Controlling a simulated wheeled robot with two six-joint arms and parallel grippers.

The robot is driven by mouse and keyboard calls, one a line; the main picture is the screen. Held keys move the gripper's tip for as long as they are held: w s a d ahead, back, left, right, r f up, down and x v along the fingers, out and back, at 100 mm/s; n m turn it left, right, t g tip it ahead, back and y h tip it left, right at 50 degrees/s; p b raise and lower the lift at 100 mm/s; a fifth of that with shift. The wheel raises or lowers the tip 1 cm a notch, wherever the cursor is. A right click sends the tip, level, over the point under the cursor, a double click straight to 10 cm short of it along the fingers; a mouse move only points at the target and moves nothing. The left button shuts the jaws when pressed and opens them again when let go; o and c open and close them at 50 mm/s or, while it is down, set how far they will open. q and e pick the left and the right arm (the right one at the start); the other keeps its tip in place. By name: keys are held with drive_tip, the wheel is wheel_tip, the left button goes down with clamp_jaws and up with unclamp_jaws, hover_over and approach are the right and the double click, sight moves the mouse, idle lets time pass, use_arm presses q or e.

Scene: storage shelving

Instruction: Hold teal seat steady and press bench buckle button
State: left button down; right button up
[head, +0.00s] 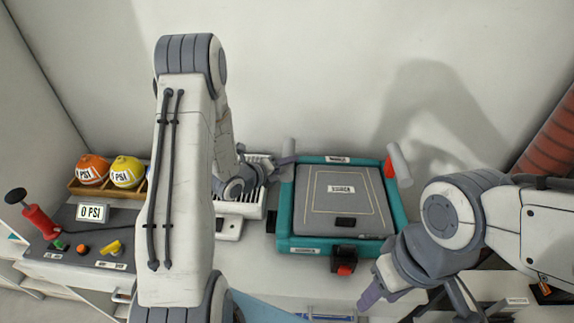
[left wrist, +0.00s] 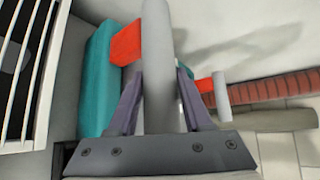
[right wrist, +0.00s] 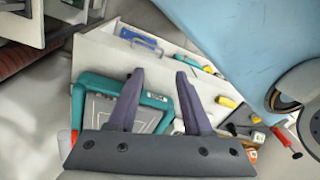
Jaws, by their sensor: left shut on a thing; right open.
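The teal seat (head: 285,215), a teal frame with a grey padded panel, lies on the white bench; the right wrist view also shows it (right wrist: 88,82). A black buckle with a red button (head: 345,270) sits at its front edge. My left gripper (head: 284,161) is shut on a grey cylindrical handle (left wrist: 163,60) at the seat's left side. A red bracket (left wrist: 126,44) joins that handle to the teal frame. My right gripper (head: 412,305) is open and empty, right of the buckle and in front of the seat's front right corner. I cannot make out the buckle in the right wrist view.
A second grey handle (head: 399,164) stands at the seat's right side. A white slatted rack (head: 244,207) is left of the seat, partly behind my left arm. Orange (head: 91,169) and yellow (head: 127,171) domes, a gauge sign and a control panel stand far left. A wall is behind.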

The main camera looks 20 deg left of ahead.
clamp_jaws()
drive_tip(key=w+d+f+n+t+y, duration=0.1)
drive_tip(key=d+f+n+t+y, duration=0.1)
drive_tip(key=f+n+y, duration=0.3)
drive_tip(key=w+d+f+n+t+y, duration=0.2)
drive_tip(key=f+n+y, duration=0.3)
drive_tip(key=f+n, duration=0.5)
drive_tip(key=w+d+f+n+t+y, duration=0.1)
drive_tip(key=d+f+n+t+y, duration=0.3)
drive_tip(key=f+n, duration=0.4)
drive_tip(key=shift+w+f+y, duration=0.2)
drive_tip(key=shift+f+y, duration=0.3)
drive_tip(key=shift+f, duration=1.45)
